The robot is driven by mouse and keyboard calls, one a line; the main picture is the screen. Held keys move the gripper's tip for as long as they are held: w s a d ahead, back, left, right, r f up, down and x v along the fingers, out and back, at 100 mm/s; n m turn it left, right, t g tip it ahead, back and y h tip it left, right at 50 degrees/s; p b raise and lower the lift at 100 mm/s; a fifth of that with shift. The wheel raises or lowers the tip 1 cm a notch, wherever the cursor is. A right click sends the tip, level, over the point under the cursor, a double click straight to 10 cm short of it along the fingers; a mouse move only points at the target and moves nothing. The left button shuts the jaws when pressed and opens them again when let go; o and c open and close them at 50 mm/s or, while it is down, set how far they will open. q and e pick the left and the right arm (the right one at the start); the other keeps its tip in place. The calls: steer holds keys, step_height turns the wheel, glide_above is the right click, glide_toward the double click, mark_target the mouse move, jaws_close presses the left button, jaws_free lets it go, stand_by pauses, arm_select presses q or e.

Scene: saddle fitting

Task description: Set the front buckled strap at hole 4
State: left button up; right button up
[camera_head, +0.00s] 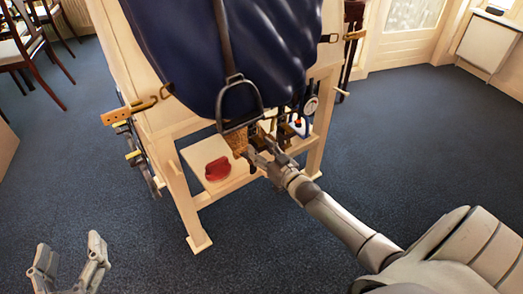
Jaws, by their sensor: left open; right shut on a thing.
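The dark blue saddle covering (170,45) hangs over a pale wooden stand. A stirrup (259,97) hangs on a dark leather strap (226,40) down its middle. Below its lower edge hang dark straps and buckles (284,128), small and partly hidden; I cannot read any hole numbers. My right gripper (257,146) is among these, just below the stirrup, shut on what looks like a strap end, mostly hidden by the fingers. A brown textured piece (236,140) hangs just left of it. My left gripper (69,252) is open and empty at lower left, well away from the stand.
The wooden stand (185,200) has a low shelf with a red object (218,168) and a small white-and-blue item (299,125). Blue carpet around is clear.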

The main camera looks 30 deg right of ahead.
steer(key=o, duration=1.5)
steer(key=shift+r, duration=0.1)
steer(key=shift+c, duration=0.2)
steer(key=s, duration=1.2)
steer(key=shift+d, duration=0.3)
